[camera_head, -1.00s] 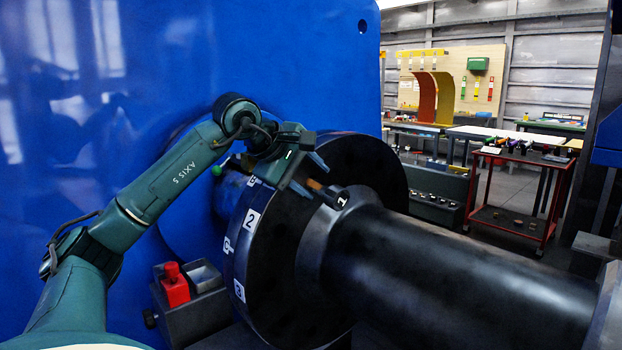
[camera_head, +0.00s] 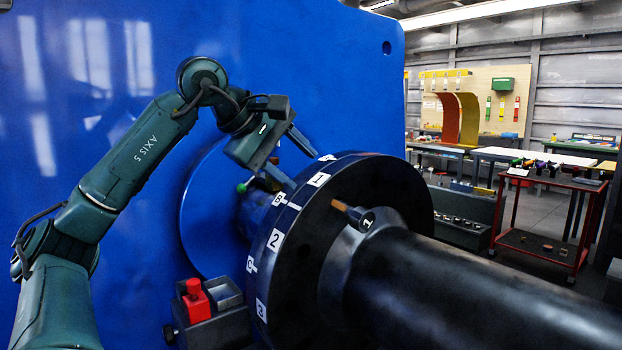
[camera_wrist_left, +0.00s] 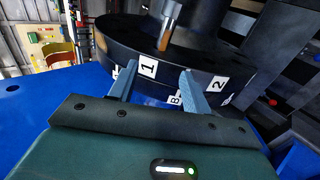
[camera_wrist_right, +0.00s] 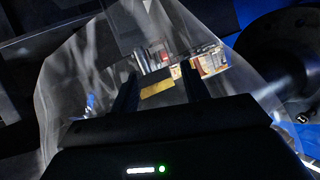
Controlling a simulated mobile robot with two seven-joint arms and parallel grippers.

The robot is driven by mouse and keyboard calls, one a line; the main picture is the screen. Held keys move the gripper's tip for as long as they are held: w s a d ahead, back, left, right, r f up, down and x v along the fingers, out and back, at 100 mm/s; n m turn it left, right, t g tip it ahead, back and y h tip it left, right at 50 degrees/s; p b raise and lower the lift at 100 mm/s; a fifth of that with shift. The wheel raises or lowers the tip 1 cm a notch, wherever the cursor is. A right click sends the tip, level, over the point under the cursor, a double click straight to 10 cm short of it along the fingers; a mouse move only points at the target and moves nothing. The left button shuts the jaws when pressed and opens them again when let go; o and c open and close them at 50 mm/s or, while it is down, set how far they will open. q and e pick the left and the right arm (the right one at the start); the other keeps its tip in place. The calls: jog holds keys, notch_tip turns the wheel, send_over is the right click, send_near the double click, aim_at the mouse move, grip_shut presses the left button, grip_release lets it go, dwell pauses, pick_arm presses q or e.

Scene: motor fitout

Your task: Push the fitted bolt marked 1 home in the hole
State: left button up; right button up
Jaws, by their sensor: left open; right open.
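The bolt marked 1 (camera_head: 366,220) has a dark round head and an orange-brown shank. It sticks out from the near face of the black flange (camera_head: 400,185), beside the rim label 1. It also shows in the left wrist view (camera_wrist_left: 170,20), where its orange shank runs to the flange; how deep it sits I cannot tell. My left gripper (camera_head: 301,168) is open and empty behind the flange rim, apart from the bolt. In the left wrist view its fingers (camera_wrist_left: 160,74) stand either side of label 1. My right gripper (camera_wrist_right: 160,76) shows only in the right wrist view, open.
A thick dark shaft (camera_head: 480,280) runs from the flange to the lower right. A large blue housing (camera_head: 330,60) stands behind. A grey box with a red block (camera_head: 196,300) sits below left. A red trolley (camera_head: 545,215) and benches stand at the back right.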

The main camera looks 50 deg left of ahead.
pick_arm(q)
jog(key=shift+s+r, duration=0.35)
